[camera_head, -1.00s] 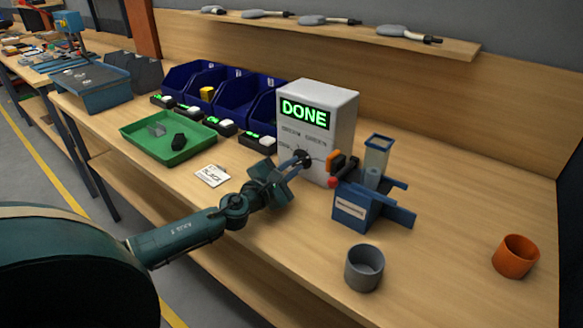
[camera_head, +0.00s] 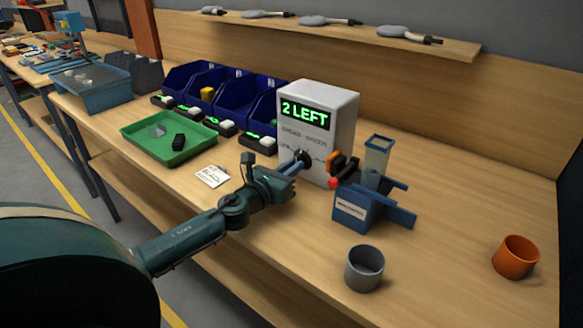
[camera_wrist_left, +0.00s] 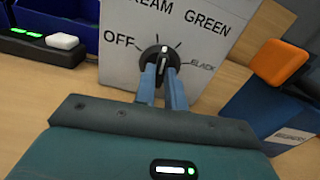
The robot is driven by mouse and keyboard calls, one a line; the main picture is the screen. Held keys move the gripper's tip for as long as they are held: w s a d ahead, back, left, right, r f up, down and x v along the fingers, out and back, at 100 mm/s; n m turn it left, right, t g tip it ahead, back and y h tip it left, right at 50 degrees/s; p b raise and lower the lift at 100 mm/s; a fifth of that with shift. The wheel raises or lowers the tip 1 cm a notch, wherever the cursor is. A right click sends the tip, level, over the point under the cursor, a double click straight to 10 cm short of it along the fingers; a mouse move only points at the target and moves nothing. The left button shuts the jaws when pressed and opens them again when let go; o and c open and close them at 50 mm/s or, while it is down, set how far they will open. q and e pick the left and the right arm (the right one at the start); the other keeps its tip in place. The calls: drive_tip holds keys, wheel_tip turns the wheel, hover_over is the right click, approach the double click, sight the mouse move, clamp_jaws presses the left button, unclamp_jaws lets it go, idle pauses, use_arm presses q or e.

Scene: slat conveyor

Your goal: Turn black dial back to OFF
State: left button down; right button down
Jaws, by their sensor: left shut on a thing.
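The black dial (camera_head: 304,157) is on the front of a pale grey box (camera_head: 343,118) whose screen reads "2 LEFT" in green. My left gripper (camera_head: 297,165) is in front of the box, its fingers shut on the dial. In the left wrist view the two blue fingers (camera_wrist_left: 161,78) grip the dial (camera_wrist_left: 159,57) from both sides. Its white mark points roughly upward. "OFF" stands to the dial's left, "BLACK" to its right, and "GREEN" and a partly cut-off label above. My right gripper is not in view.
An orange button block (camera_wrist_left: 279,63) and a blue fixture (camera_head: 352,205) stand right of the dial. A green tray (camera_head: 170,152) with dark items, a white card (camera_head: 212,176) and blue bins (camera_head: 233,103) are to the left. A grey cup (camera_head: 364,268) and orange cup (camera_head: 515,257) stand in front and right.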

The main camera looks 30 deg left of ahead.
use_arm(q)
drive_tip(key=n, duration=0.4)
drive_tip(key=shift+n, duration=0.4)
drive_tip(key=n+p, duration=0.1)
drive_tip(key=n, duration=0.1)
drive_tip(key=shift+n, duration=0.3)
drive_tip(key=n, duration=0.3)
drive_tip(key=shift+p, duration=0.3)
drive_tip(key=shift+n, duration=1.1)
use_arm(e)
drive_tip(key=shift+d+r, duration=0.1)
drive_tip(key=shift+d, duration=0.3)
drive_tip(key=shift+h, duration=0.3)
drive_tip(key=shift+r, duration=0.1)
use_arm(q)
drive_tip(key=c, duration=1.5)
unclamp_jaws()
drive_tip(key=shift+o, duration=0.2)
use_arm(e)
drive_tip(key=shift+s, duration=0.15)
use_arm(q)
drive_tip(key=shift+s, duration=0.15)
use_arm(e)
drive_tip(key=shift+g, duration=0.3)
